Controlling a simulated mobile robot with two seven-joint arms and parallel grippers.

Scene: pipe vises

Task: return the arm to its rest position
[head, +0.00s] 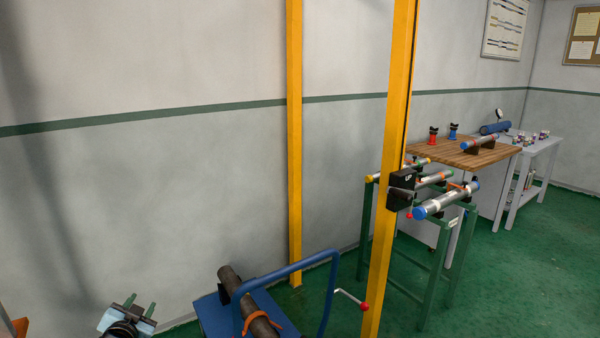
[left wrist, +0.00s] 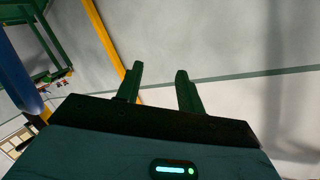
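My left gripper (head: 140,304) shows at the bottom left of the head view, in front of the pale wall. Its two green fingers are apart with nothing between them. The same gripper (left wrist: 159,80) fills the lower part of the left wrist view, its fingers spread and empty against the wall. My right gripper does not show in either view.
A blue cart (head: 215,318) with a dark pipe (head: 236,284) stands right of the left gripper. Two yellow posts (head: 294,150) rise beyond it. A wooden-topped bench (head: 450,152) is farther right. Green floor (head: 540,260) is clear at right.

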